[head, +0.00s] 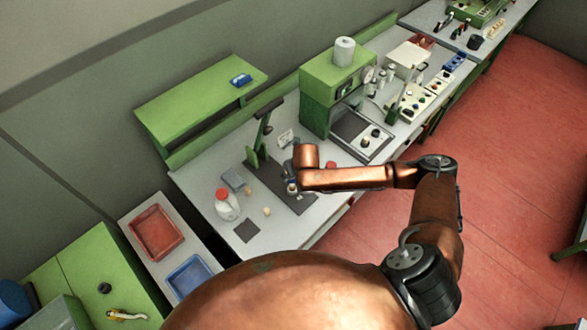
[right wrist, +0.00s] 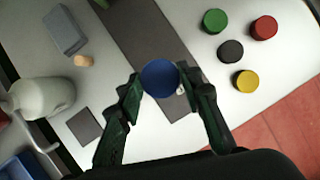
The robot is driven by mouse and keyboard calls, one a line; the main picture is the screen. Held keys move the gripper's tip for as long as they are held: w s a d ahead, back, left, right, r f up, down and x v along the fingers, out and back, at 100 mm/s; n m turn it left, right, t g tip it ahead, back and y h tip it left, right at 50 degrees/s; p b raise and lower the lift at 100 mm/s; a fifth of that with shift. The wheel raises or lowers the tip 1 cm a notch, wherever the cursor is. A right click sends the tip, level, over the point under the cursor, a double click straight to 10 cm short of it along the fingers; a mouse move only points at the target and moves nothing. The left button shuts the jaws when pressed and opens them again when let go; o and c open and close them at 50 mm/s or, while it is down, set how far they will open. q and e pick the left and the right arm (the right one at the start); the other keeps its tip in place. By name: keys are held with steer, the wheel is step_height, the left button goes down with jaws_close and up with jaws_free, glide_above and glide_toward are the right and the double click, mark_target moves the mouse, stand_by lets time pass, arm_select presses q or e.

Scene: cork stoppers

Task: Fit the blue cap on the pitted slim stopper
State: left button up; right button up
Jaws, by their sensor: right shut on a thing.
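The blue cap (right wrist: 159,78) is a round disc seen from above, held between the fingertips of my right gripper (right wrist: 160,88) in the right wrist view. The cap hides what is under it. A small pale bit shows beside the right fingertip, too small to identify. A tan cork stopper (right wrist: 84,60) lies apart to the left, beside a grey block (right wrist: 65,30). In the head view, small tan corks (head: 267,211) show on the bench, too small to tell pitted or slim. My left gripper is in neither view.
Green (right wrist: 215,21), red (right wrist: 264,27), black (right wrist: 230,51) and yellow (right wrist: 246,80) caps stand to the right. A white bottle (right wrist: 45,97) stands left, near a dark square mat (right wrist: 86,126). A green post stand (head: 258,150) rises behind my right gripper.

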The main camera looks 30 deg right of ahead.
mark_target(293, 186)
steer(key=n, duration=0.1)
steer(key=n+y, duration=0.1)
steer(key=d+n+p, duration=0.1)
steer(key=n, duration=0.1)
steer(key=shift+w+r, duration=0.3)
steer(key=shift+w, duration=0.05)
steer(key=shift+n+y, duration=0.4)
steer(key=shift+n, duration=0.1)
steer(key=shift+f+g, duration=0.15)
steer(key=shift+g, duration=0.15)
step_height(293, 186, down, 6)
steer(key=b, duration=0.6)
steer(key=shift+f+b, duration=0.15)
steer(key=shift+b, duration=0.2)
steer(key=shift+w+a+p, duration=0.1)
steer(key=shift+p, duration=0.55)
steer(key=shift+f, duration=0.75)
stand_by(0.9)
stand_by(0.8)
steer(key=shift+f, duration=0.35)
stand_by(0.6)
steer(key=o, duration=0.9)
